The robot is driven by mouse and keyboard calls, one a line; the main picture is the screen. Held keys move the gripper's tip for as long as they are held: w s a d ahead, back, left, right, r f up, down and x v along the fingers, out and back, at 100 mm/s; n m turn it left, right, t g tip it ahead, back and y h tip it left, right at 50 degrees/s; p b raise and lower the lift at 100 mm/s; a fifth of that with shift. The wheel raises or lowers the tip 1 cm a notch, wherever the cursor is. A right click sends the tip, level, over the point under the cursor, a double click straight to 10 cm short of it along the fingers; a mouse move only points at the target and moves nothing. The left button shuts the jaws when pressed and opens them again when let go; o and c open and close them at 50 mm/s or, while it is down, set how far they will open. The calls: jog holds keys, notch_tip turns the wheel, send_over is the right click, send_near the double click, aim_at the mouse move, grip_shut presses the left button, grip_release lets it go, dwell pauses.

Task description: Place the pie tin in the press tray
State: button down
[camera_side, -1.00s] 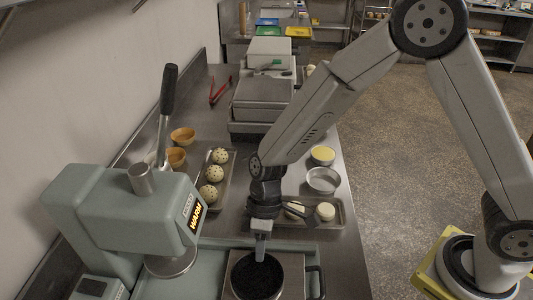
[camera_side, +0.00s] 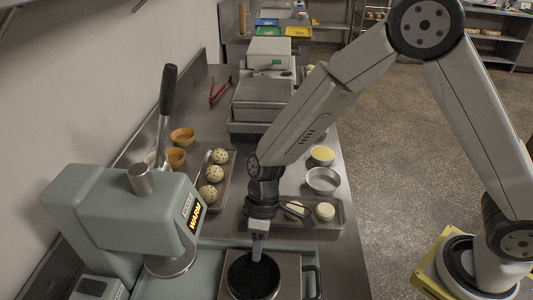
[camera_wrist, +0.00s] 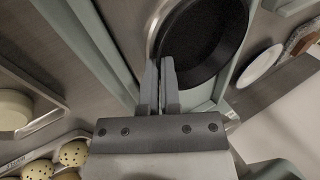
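The pie tin (camera_side: 253,279) is round with a dark inside. It sits in the square metal press tray (camera_side: 291,262), in front of the press, and looks level. In the wrist view the dark tin (camera_wrist: 208,40) fills the top middle, with a pale metal ring at its left edge. My gripper (camera_side: 257,257) points down at the tin's far rim. In the wrist view its fingers (camera_wrist: 160,68) are close together, with the tin's rim at their tips. They look shut on the rim, though the contact is partly hidden.
The grey-green press (camera_side: 125,212) with a raised lever (camera_side: 168,95) and round head (camera_side: 170,263) stands left of the tray. Behind are a tray of dotted buns (camera_side: 216,174), an empty silver tin (camera_side: 322,180), a yellow-filled tin (camera_side: 322,155) and a pastry tray (camera_side: 338,216).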

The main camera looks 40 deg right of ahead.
jog(key=c, duration=0.8)
grip_release()
jog(key=shift+s+d+f, duration=0.4)
jog(key=shift+f, duration=0.25)
jog(key=shift+o, duration=0.2)
jog(key=a+v, duration=0.1)
jog(key=v, duration=0.8)
jog(key=shift+w, duration=0.25)
